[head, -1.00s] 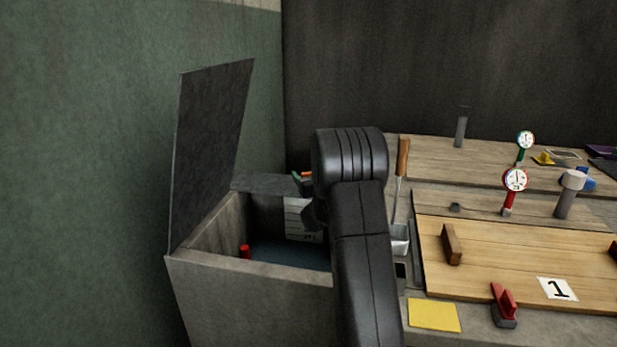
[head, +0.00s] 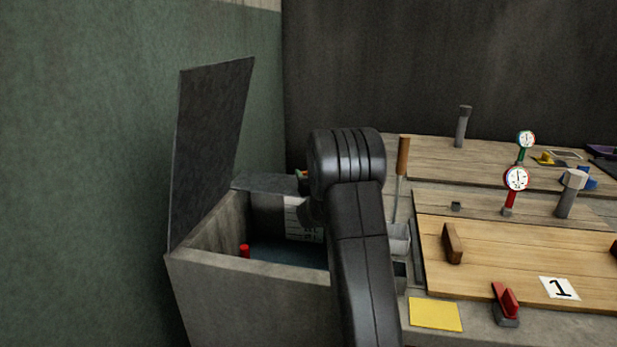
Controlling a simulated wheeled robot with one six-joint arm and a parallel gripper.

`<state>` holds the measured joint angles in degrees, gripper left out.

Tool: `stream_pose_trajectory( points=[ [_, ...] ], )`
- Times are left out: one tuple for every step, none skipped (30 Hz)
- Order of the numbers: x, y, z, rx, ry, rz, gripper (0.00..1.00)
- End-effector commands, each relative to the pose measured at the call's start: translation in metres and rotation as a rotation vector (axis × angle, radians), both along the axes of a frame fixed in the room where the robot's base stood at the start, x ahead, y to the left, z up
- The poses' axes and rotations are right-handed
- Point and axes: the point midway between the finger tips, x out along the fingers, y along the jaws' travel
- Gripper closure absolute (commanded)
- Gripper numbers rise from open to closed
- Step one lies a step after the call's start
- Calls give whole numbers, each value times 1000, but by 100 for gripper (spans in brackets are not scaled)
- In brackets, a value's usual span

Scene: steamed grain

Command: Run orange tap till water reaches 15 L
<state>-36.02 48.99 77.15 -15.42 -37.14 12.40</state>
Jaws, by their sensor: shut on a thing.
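The open tank (head: 250,300) stands at left with dark bluish water (head: 285,254) in it. A white scale plate (head: 303,225) with dark marks is on its inner back wall, partly behind my arm; its figures are too small to read. A small bit of the orange tap (head: 303,174) shows at the tank's back edge, with green beside it. My gripper (head: 304,186) is at the tap, mostly hidden behind my wrist, and shut on it. The grip itself is hidden.
A raised grey lid (head: 210,150) stands at the tank's left. A red peg (head: 244,251) is inside the tank.

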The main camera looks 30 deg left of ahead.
Motion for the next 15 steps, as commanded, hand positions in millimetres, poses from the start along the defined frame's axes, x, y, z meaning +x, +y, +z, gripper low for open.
stream_pose_trajectory(
  points=[
    [0,2,-3,1,0,-13,96],
    [1,3,-3,2,1,-23,96],
    [2,4,-3,2,1,-38,96],
    [3,5,-2,3,0,-50,96],
    [4,5,-2,2,1,-63,96],
    [5,7,-2,3,0,-81,96],
    [5,8,-1,3,0,-94,96],
    [6,9,-1,3,1,-109,96],
    [8,10,0,4,1,-129,96],
    [9,10,1,3,1,-144,96],
    [10,11,1,2,2,-159,96],
    [12,13,2,1,1,-179,96],
    [13,13,3,1,1,-194,96],
    [14,14,3,1,3,-210,96],
    [16,15,5,1,2,-230,96]
  ],
)
